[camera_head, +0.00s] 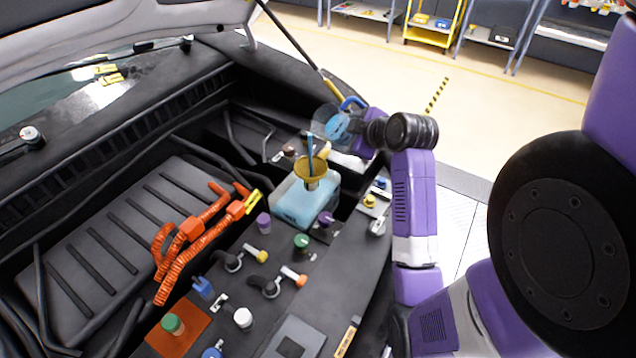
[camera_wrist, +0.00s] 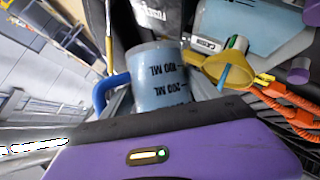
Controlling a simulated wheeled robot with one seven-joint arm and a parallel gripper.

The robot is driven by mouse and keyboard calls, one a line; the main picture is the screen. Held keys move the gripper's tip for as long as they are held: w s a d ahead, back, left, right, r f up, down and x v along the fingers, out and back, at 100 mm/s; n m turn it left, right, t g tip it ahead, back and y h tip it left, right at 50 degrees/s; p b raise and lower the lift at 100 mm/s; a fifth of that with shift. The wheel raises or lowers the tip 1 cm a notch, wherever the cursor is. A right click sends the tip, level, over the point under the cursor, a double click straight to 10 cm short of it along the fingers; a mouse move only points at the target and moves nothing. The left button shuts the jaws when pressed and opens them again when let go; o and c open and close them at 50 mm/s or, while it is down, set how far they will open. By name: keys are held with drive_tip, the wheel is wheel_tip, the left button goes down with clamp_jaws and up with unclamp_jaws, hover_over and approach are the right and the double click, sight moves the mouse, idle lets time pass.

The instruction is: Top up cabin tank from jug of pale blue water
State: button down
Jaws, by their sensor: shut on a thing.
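A clear jug (camera_head: 330,123) of pale blue water is tilted in the air, up and to the right of the funnel in the head view. Its blue handle (camera_head: 353,102) is in my gripper (camera_head: 364,118). The wrist view shows the jug (camera_wrist: 160,80) with ML marks and its handle (camera_wrist: 104,95); the fingertips are hidden. A yellow funnel (camera_head: 311,172) stands on the cabin tank (camera_head: 305,203), which holds pale blue liquid; the funnel also shows in the wrist view (camera_wrist: 235,75). A thin blue streak (camera_head: 310,148) reaches into the funnel; I cannot tell whether it joins the jug's lip.
Orange cables (camera_head: 190,240) lie left of the tank. Several coloured caps and small fittings, including a green cap (camera_head: 302,241), stand in front of it. The raised bonnet (camera_head: 110,30) is at the upper left, with its prop rod (camera_head: 290,38) behind the jug.

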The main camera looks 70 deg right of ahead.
drive_tip(key=shift+s+d+n+g+h, duration=0.1)
drive_tip(key=shift+d+n+g+h, duration=0.05)
drive_tip(key=shift+n+g+h, duration=0.45)
idle(3.0)
